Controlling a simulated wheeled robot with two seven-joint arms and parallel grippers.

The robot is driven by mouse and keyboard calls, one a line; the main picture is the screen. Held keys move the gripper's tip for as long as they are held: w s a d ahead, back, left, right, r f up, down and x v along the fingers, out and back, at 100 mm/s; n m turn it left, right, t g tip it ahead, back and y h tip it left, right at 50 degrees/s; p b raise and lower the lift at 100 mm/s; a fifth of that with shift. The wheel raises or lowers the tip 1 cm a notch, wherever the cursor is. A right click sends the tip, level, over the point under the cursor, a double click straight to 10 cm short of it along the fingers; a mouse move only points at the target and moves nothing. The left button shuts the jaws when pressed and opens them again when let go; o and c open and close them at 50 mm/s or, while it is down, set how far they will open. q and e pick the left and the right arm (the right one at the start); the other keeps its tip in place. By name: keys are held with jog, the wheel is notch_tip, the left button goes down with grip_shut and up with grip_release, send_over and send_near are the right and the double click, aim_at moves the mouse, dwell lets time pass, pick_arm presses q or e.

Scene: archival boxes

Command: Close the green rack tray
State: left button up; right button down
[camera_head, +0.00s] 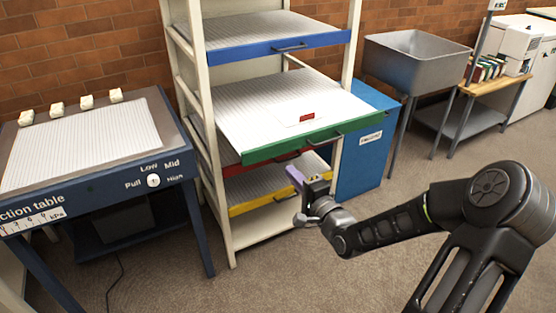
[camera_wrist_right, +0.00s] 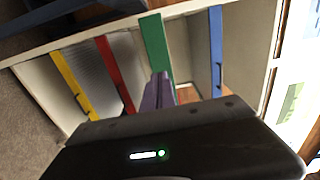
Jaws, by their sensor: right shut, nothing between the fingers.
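The green rack tray (camera_head: 262,151) sticks out of the cream rack, well past the blue tray above it. Its green front has a dark handle, and a pale sheet with a small red item (camera_head: 307,116) lies on it. My right gripper (camera_head: 293,174) has purple fingers, shut and empty. It appears just below the green front in the head view. In the right wrist view the fingertips (camera_wrist_right: 160,78) overlap the green front (camera_wrist_right: 154,42); I cannot tell whether they touch it. My left gripper is not in view.
The blue tray (camera_head: 270,50) sits above; the red tray (camera_head: 227,155) and yellow tray (camera_head: 250,204) sit below, less far out. A blue suction table (camera_head: 95,190) stands left. A blue cabinet (camera_head: 362,165) and grey sink (camera_head: 415,62) stand right of the rack.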

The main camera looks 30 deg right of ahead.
aim_at(273, 152)
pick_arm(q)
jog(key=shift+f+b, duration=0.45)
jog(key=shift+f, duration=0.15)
pick_arm(e)
jog(key=w, duration=0.8)
jog(key=shift+w+d, duration=0.1)
jog(key=shift+w, duration=0.2)
